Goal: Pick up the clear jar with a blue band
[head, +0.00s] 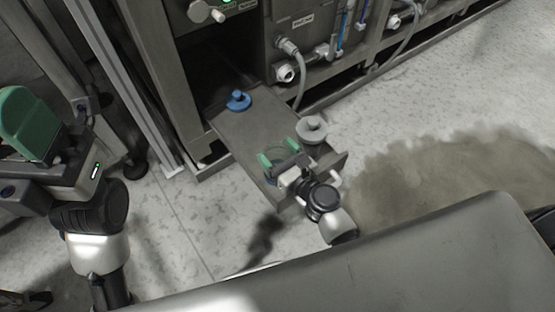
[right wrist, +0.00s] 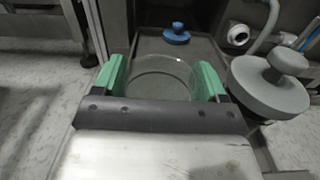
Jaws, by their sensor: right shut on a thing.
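My right gripper (head: 284,152) is over the pulled-out grey drawer (head: 240,140). In the right wrist view its green fingers (right wrist: 160,78) are shut on a clear glass jar (right wrist: 158,66), one on each side. The jar is see-through with a round rim; I cannot make out a blue band on it. Its lower part is hidden behind the gripper, so I cannot tell whether it touches the drawer. My left gripper (head: 30,124) is at the left edge of the head view, away from the drawer; its opening cannot be seen.
A blue knobbed lid (head: 238,100) lies at the drawer's far end. A grey knobbed lid (head: 311,130) is close right of my right gripper. The machine (head: 300,35) with pipes and hoses stands behind. A brown wet patch (head: 440,190) covers the floor at right.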

